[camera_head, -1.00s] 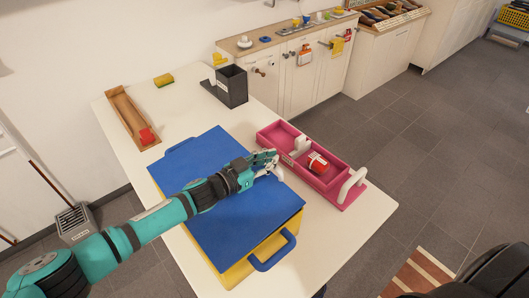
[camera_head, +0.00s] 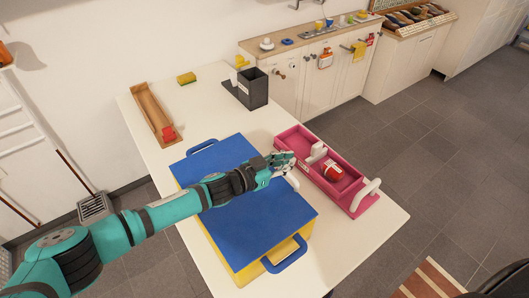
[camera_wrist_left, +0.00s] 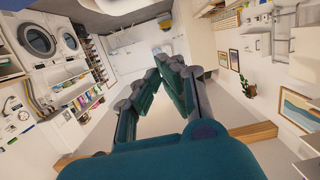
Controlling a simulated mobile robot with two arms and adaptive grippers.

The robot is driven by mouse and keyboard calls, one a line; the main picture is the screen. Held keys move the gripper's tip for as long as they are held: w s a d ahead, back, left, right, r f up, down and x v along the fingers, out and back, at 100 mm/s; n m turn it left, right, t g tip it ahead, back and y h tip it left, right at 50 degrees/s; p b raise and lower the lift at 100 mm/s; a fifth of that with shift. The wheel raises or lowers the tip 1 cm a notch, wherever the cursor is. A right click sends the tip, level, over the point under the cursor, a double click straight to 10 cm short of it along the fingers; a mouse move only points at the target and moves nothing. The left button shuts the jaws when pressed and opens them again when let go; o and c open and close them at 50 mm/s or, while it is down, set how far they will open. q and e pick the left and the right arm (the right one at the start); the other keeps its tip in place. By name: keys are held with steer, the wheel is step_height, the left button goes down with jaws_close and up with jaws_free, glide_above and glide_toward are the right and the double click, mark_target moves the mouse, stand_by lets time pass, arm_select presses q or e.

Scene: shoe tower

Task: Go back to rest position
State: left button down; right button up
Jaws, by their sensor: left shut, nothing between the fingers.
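My left gripper (camera_head: 284,162) is shut and empty. In the head view it is above the right side of the blue-lidded yellow box, near the pink tray. In the left wrist view its fingers (camera_wrist_left: 168,66) come together with nothing between them, and the room shows beyond. My left arm reaches in from the lower left across the box. My right gripper is not in view.
A white table (camera_head: 352,242) carries the blue-lidded yellow box (camera_head: 225,227), a pink tray (camera_head: 354,203) with a red object (camera_head: 332,171), a wooden tray (camera_head: 148,106), a yellow sponge (camera_head: 187,78) and a black holder (camera_head: 254,90). Grey floor (camera_head: 440,165) lies to the right.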

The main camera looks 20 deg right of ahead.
arm_select(q)
steer(key=s+a+r+b, duration=0.1)
steer(key=s+a+r, duration=0.2)
steer(key=a+r, duration=0.35)
steer(key=s+f+n+t+y, duration=0.1)
steer(key=s+f+n+t, duration=0.15)
steer(key=s, duration=0.25)
steer(key=s+a+f+n+t+y, duration=0.1)
steer(key=s+a+f+n+y, duration=0.25)
steer(key=a, duration=0.55)
steer(key=s+a+f+n+y, duration=0.2)
steer(key=a+f+n+y, duration=0.25)
steer(key=a, duration=0.55)
steer(key=s+a+f+n+g+y, duration=0.1)
steer(key=s+a+f+g+y, duration=0.25)
steer(key=s+a, duration=0.45)
steer(key=s+a+f+n+g+y, duration=0.15)
steer(key=s+a+f, duration=0.25)
steer(key=s+a, duration=0.45)
step_height(320, 180, down, 27)
steer(key=m+g+b, duration=0.1)
steer(key=b, duration=0.2)
steer(key=s+a+f+g+b, duration=0.1)
steer(key=s+a+f, duration=0.1)
steer(key=s+f, duration=1.4)
step_height(320, 180, down, 2)
steer(key=shift+s+a+f+y+b, duration=0.2)
steer(key=shift+s+a+y+b, duration=0.1)
steer(key=shift+s+a+y, duration=0.1)
steer(key=shift+g, duration=0.25)
